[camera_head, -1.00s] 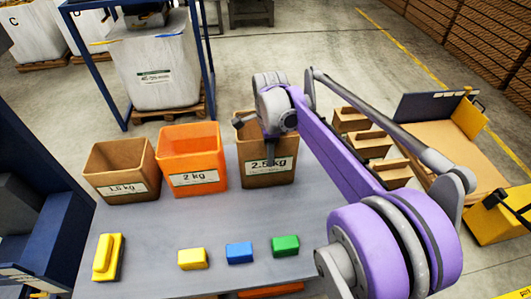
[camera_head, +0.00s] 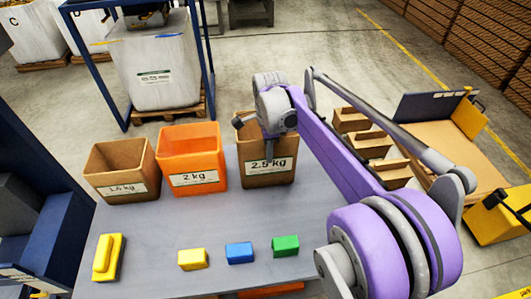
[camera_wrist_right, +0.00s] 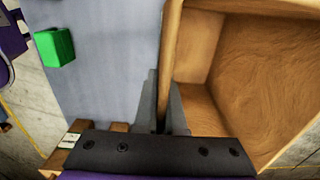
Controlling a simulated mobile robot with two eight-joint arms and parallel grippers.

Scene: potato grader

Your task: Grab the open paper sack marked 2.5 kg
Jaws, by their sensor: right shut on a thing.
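The open brown paper sack marked 2.5 kg (camera_head: 267,180) stands upright at the right end of the row on the grey table. My right gripper (camera_head: 270,145) is over its front rim, with one finger outside in front of the label. In the right wrist view, the gripper (camera_wrist_right: 163,115) is shut on the sack's wall, one finger on each side. The sack's empty inside (camera_wrist_right: 255,75) shows there. My right arm hides part of the sack's top in the head view. My left gripper is not in view.
An orange 2 kg container (camera_head: 190,160) and a brown 1.5 kg sack (camera_head: 120,170) stand to the left. Yellow, blue (camera_head: 239,252) and green (camera_head: 285,245) blocks lie along the table's front (camera_head: 200,222). Brown boxes (camera_head: 367,143) stand beyond the right side.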

